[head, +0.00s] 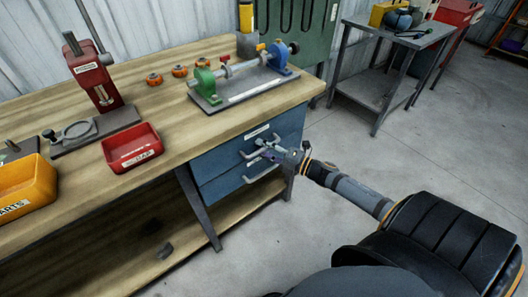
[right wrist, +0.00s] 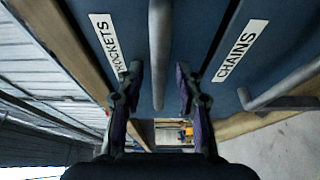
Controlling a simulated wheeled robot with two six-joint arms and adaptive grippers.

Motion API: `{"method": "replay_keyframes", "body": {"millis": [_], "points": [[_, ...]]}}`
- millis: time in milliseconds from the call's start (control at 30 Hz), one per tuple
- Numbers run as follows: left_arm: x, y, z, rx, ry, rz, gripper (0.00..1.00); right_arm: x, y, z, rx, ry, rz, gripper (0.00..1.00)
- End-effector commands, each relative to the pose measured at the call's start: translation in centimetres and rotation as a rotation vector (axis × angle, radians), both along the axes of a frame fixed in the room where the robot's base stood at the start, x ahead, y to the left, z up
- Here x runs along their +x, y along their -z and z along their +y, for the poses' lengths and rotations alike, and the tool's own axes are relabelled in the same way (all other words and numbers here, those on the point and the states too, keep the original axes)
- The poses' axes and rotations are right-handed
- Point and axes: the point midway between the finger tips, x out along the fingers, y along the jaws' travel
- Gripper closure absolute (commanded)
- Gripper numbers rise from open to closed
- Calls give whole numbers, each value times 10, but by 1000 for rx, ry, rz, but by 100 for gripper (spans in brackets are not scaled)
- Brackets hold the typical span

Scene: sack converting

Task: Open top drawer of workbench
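The workbench's blue drawer unit has a top drawer (head: 218,160) and a lower drawer (head: 222,186), both apparently shut. In the right wrist view the top drawer (right wrist: 195,30) has a label ending in "ROCKETS", partly hidden by a finger. The lower drawer (right wrist: 275,55) reads "CHAINS". My right gripper (head: 268,149) is at the top drawer's handle. In the right wrist view the gripper (right wrist: 158,72) is open, with a finger on each side of the grey bar handle (right wrist: 158,40) and gaps between. My left gripper is not in view.
The workbench top (head: 185,125) holds a red bin (head: 131,147), a yellow bin (head: 25,190), a red press (head: 95,80) and a green-and-blue fixture (head: 245,80). A grey metal table (head: 385,45) stands behind on the right. The floor (head: 450,140) before the drawers is clear except for my arm above it.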

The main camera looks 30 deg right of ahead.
Motion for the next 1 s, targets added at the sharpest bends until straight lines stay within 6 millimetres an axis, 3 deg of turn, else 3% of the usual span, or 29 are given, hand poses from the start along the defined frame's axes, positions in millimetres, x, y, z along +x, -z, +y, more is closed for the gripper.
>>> {"method": "replay_keyframes", "body": {"millis": [200, 467, 1000], "points": [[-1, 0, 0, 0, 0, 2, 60, 0, -1, 0, 0, 0, 0, 64], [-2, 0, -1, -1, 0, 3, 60, 0, 0, 0, 0, 0, 0, 99], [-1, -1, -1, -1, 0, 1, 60, 0, 0, 0, 0, 0, 1, 100]]}}
